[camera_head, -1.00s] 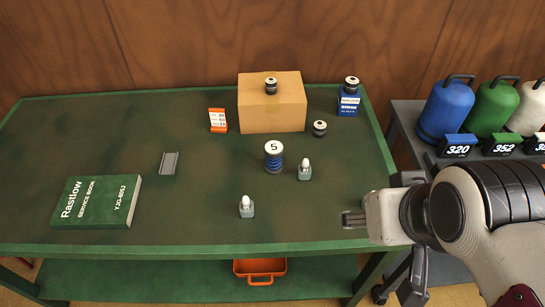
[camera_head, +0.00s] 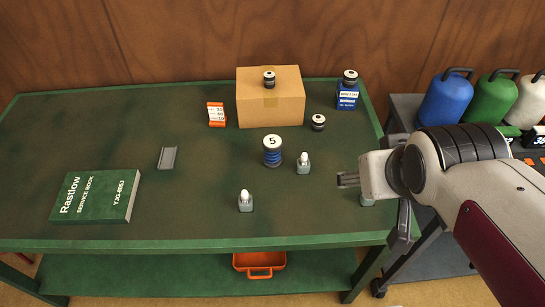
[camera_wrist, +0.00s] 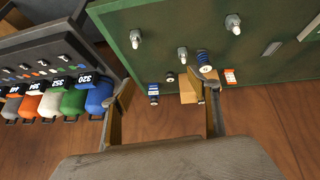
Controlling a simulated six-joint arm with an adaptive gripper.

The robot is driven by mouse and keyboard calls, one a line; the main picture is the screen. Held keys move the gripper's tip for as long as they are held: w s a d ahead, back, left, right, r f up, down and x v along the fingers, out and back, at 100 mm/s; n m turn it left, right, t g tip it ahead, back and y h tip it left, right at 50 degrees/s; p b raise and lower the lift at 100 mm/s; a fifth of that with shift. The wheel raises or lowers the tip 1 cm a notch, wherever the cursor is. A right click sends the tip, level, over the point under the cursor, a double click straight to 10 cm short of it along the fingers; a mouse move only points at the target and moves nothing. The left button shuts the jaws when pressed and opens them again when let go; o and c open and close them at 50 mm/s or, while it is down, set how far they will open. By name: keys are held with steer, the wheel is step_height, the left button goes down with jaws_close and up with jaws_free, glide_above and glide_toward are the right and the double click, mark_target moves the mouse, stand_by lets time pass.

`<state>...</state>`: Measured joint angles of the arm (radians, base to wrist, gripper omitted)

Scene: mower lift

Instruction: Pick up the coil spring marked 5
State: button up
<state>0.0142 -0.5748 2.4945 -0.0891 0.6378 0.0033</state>
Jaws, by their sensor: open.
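The coil spring marked 5 (camera_head: 272,151) stands upright near the middle of the green bench. It is blue with a white top bearing the 5. In the wrist view the spring (camera_wrist: 204,60) appears beyond my fingers, next to the cardboard box. My gripper (camera_head: 342,180) is at the right of the bench, to the right of the spring and apart from it. In the wrist view my gripper (camera_wrist: 165,95) has its two fingers spread wide with nothing between them.
Grey bottle-like pieces (camera_head: 303,164) and (camera_head: 246,202) stand close to the spring. A cardboard box (camera_head: 270,104) with a small black-and-white piece on top is behind it.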

steer(key=w+d+f+n+t, duration=0.1)
steer(key=w+f+n+t, duration=0.15)
steer(key=w, duration=0.85)
steer(key=n+t+y, duration=0.2)
steer(key=n+y, duration=0.2)
steer(key=y, duration=0.3)
glide_toward(275, 143)
steer(key=w, duration=0.3)
steer(key=shift+s+a+f+y, duration=0.15)
steer(key=shift+a+f+y, duration=0.45)
steer(key=shift+f+y, duration=0.2)
steer(key=shift+x, duration=1.35)
steer(key=shift+x, duration=2.55)
